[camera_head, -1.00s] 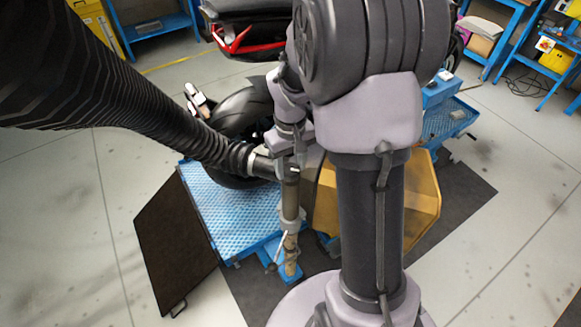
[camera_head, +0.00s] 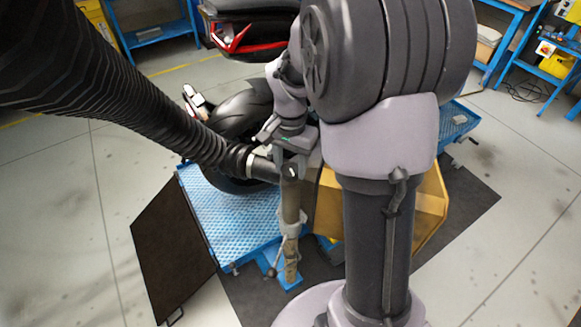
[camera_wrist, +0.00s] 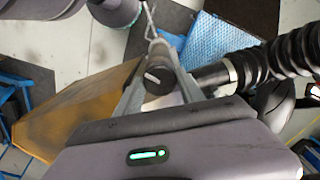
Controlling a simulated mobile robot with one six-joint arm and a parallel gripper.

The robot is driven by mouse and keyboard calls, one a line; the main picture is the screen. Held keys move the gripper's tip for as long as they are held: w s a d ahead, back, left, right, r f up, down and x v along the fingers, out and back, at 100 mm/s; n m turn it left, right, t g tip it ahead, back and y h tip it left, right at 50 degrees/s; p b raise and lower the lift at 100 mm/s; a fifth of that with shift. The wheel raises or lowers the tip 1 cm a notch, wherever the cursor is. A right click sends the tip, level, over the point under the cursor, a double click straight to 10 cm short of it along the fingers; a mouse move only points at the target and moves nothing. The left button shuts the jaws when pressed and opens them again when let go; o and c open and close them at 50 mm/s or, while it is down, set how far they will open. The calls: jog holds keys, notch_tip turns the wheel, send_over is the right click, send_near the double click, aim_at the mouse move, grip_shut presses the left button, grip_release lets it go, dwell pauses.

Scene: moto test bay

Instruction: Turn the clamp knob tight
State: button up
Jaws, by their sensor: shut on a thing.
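The clamp knob (camera_wrist: 158,80) is a dark round knob with a pale bar on its top. It shows between the two grey fingers of my gripper (camera_wrist: 157,66) in the wrist view, one finger on each side. My gripper (camera_head: 291,166) is shut on it and points down at the top of an upright post (camera_head: 290,205) in the head view. A black ribbed hose (camera_head: 150,115) joins the post's top from the left. It also shows at the right of the wrist view (camera_wrist: 290,55). In the head view my gripper hides the knob.
The post stands by a blue lift platform (camera_head: 235,215) carrying a motorcycle with a black rear tyre (camera_head: 240,115). A yellow-brown panel (camera_head: 430,205) stands close on the right. A dark ramp plate (camera_head: 170,245) lies left of the platform. Open floor (camera_head: 60,230) is at far left.

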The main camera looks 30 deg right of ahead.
aim_at(290, 168)
jog(key=shift+m+b, duration=0.45)
jog(key=shift+m, duration=0.85)
jog(key=o, duration=1.4)
jog(key=shift+c, duration=0.2)
jog(key=shift+r, duration=0.1)
notch_tip(290, 168, up, 17)
jog(key=p, duration=0.4)
jog(key=shift+r, duration=0.2)
